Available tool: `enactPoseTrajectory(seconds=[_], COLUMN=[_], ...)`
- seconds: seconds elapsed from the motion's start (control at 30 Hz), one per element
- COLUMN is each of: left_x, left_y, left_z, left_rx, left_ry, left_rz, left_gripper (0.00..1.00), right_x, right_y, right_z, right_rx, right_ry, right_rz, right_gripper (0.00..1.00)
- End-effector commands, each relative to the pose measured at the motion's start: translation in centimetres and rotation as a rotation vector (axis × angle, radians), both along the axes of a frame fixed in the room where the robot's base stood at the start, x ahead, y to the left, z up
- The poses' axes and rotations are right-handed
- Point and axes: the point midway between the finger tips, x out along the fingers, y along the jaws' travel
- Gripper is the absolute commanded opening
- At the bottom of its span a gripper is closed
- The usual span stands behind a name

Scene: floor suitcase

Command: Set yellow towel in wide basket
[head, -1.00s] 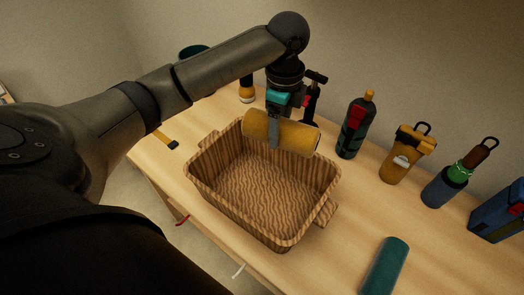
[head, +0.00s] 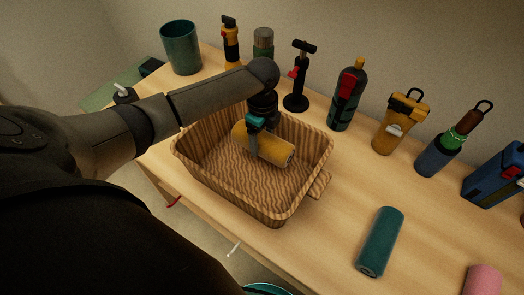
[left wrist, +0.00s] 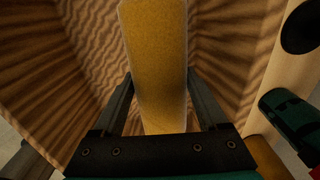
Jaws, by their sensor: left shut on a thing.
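The yellow towel (head: 270,147) is a rolled cylinder. It also shows in the left wrist view (left wrist: 158,65), between the two fingers. My left gripper (head: 252,142) is shut on it and holds it inside the wide basket (head: 235,207), below the level of the back rim. The basket is brown and woven, with ribbed walls and a wavy floor that show in the left wrist view (left wrist: 60,90). Whether the towel touches the basket floor I cannot tell. My right gripper is not in view.
The basket stands on a wooden table (head: 340,200). A teal roll (head: 381,242) lies to the right and a pink one (head: 482,281) at the lower right. Several bottles, such as the dark one with red (head: 347,95), line the back. A teal cup (head: 181,48) stands at back left.

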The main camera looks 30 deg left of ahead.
Motion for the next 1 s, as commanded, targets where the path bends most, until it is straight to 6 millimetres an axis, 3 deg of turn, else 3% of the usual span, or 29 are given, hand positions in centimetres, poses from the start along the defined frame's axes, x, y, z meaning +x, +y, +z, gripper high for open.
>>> enactPoseTrajectory(seconds=[0.23, 0.43, 0.83, 0.87, 1.0], left_x=[0.0, 0.0, 0.1, 0.0, 0.0], left_y=[-0.1, -0.1, 0.0, 0.0, 0.0], left_z=[-2.0, -4.9, -5.4, -5.5, -5.4], left_rx=[-0.001, -0.001, -0.001, -0.001, -0.001], left_ry=[0.001, 0.000, -0.002, -0.001, -0.001], left_rz=[0.001, 0.001, 0.000, 0.000, 0.000], left_gripper=[0.11, 0.11, 0.11, 0.77, 0.92], right_x=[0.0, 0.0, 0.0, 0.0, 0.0], right_y=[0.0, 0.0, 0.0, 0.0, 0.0], right_z=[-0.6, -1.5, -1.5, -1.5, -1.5], right_rx=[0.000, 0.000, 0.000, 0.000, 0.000], right_ry=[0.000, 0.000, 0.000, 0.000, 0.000], right_rz=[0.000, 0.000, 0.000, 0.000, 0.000], right_gripper=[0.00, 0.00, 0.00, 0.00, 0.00])
